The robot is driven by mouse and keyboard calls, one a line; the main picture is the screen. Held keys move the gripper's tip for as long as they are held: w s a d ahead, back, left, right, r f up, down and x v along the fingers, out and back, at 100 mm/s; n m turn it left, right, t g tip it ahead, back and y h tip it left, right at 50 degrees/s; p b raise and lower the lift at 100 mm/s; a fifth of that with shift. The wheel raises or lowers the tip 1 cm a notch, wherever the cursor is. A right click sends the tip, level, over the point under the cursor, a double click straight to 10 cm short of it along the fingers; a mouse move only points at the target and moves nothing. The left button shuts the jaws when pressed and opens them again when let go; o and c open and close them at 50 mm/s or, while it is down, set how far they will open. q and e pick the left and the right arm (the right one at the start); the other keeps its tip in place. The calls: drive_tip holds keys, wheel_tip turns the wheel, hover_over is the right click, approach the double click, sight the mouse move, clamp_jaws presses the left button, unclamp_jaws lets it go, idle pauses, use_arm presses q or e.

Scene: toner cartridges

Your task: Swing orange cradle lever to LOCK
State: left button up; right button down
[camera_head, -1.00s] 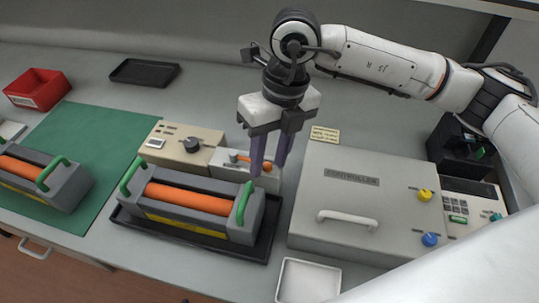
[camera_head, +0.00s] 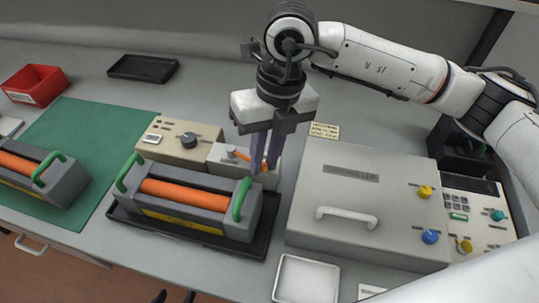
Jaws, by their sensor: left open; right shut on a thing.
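The orange cradle lever (camera_head: 242,156) sits on a small light-grey box (camera_head: 217,160) behind the toner cradle. It points right from its pivot, and its far end is hidden at my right gripper's fingers. My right gripper (camera_head: 264,168) points down, its purple fingers shut on the lever. The cradle holds a grey cartridge with an orange roller (camera_head: 186,194) and green handles on a black tray (camera_head: 262,238). My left gripper (camera_head: 175,297) just shows its dark fingertips at the bottom edge, open and apart. I cannot read a LOCK mark.
A beige box with a black knob (camera_head: 188,140) stands left of the lever box. The grey controller case (camera_head: 365,190) stands close on the right. A second cartridge (camera_head: 45,176) lies on the green mat (camera_head: 85,130). A white tray (camera_head: 306,278) is at the front.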

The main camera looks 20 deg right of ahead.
drive_tip(key=c, duration=1.6)
unclamp_jaws()
drive_tip(key=shift+w+d, duration=0.1)
drive_tip(key=shift+w, duration=0.05)
drive_tip(key=shift+c, duration=0.2)
wheel_tip(320, 180, up, 10)
drive_tip(key=d, duration=0.1)
drive_tip(key=shift+d+r+b, duration=0.15)
drive_tip(key=shift+d+b, duration=0.2)
drive_tip(key=shift+b, duration=0.1)
drive_tip(key=shift+w, duration=0.1)
